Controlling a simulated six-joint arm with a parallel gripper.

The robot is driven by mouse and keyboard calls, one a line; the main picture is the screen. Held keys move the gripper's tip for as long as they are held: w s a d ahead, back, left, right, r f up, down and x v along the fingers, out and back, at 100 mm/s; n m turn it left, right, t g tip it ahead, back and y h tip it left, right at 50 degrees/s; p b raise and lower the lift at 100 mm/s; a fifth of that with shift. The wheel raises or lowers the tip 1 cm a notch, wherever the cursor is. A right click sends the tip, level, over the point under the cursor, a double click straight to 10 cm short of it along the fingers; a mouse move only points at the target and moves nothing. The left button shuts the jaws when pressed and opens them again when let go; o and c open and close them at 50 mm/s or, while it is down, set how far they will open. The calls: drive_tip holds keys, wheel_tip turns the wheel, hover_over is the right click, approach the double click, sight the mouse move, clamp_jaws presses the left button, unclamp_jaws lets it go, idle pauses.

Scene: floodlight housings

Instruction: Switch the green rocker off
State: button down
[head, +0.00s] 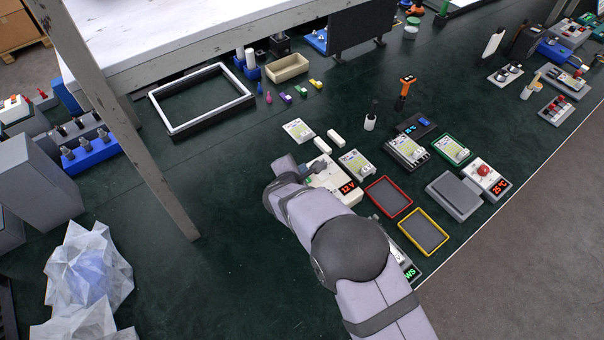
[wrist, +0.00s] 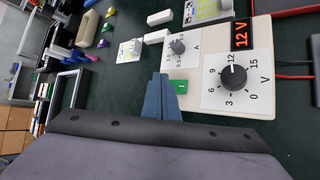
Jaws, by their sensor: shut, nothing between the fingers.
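The green rocker (wrist: 179,87) sits on a cream power supply box (wrist: 262,60), in the wrist view, with a small pale mark on its face. Its tilt is too small to tell. My gripper (wrist: 160,78) is shut and empty; its blue fingers are just left of the rocker in the picture, and I cannot tell if they touch it. In the head view the box (head: 349,192) is partly behind my arm, and the rocker is not discernible there.
The box also carries a black voltage knob (wrist: 233,77), a smaller grey knob (wrist: 177,46) and a red 12 V display (wrist: 240,35). A red-rimmed tray (head: 388,197) and a yellow-rimmed tray (head: 423,231) lie nearby.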

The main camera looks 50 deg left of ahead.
drive_tip(key=shift+a+f+b, duration=0.1)
drive_tip(key=shift+f+b, duration=0.65)
drive_tip(key=shift+b, duration=0.45)
idle(0.8)
drive_tip(key=shift+r, duration=0.15)
drive_tip(key=shift+r, duration=0.6)
drive_tip(key=shift+r, duration=0.1)
idle(0.3)
drive_tip(key=shift+d+r+p, duration=0.2)
drive_tip(key=shift+r+p, duration=0.45)
drive_tip(key=shift+r, duration=0.55)
drive_tip(key=shift+d+r+p, duration=0.2)
drive_tip(key=shift+r+p, duration=0.45)
drive_tip(key=shift+r, duration=0.55)
